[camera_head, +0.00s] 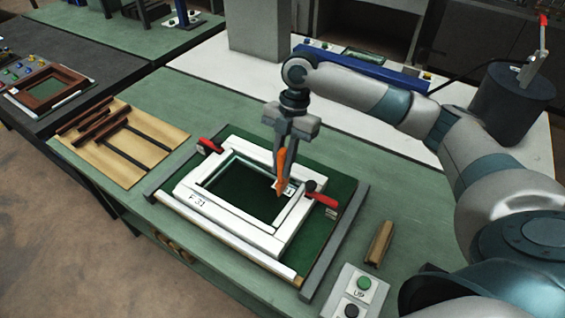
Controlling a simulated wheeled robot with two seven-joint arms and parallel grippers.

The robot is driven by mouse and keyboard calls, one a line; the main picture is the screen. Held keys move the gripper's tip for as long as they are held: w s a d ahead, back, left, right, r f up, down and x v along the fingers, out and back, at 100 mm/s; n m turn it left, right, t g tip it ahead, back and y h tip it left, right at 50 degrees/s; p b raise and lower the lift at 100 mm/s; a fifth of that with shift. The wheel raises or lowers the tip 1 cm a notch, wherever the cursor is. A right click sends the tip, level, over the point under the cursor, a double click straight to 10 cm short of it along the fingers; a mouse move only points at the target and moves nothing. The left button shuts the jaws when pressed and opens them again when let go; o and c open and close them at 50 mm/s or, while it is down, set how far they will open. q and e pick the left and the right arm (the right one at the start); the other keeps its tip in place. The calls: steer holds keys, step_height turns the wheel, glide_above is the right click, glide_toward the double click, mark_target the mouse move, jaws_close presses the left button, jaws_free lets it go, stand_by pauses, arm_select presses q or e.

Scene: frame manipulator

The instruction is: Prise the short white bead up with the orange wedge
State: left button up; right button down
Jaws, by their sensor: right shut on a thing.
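My right gripper (287,150) is shut on the orange wedge (281,172), which points down. The wedge's tip is at the inner edge of the right side of the white frame (225,217); I cannot tell whether it touches. A short white bead (291,209) appears to run along that right side, beside the wedge tip. Its upper end is partly hidden by the gripper and wedge, and no gap under it can be made out. The frame lies flat on a green board and carries the mark "F 31". My left gripper is not in view.
Red-handled clamps stand at the frame's upper left (209,146) and right (322,199). Grey rails (335,243) flank the board. A wooden block (380,243) and a button box (354,291) are at the lower right. Dark bars (124,138) lie on a tan board at left.

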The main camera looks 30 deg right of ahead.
mark_target(284, 181)
step_height(284, 181, down, 3)
steer(key=b, duration=0.2)
steer(key=shift+f+b, duration=0.15)
steer(key=shift+b, duration=0.2)
steer(key=shift+f+b, duration=0.3)
steer(key=shift+f, duration=0.9)
steer(key=shift+s+d+p, duration=0.4)
steer(key=shift+s+d, duration=0.05)
steer(key=shift+s, duration=0.3)
stand_by(0.9)
steer(key=shift+w+a+p, duration=0.3)
steer(key=shift+w+p, duration=0.05)
steer(key=shift+w, duration=0.15)
stand_by(0.3)
steer(key=shift+r, duration=0.15)
step_height(284, 181, up, 5)
steer(key=p, duration=0.5)
steer(key=shift+r, duration=1.35)
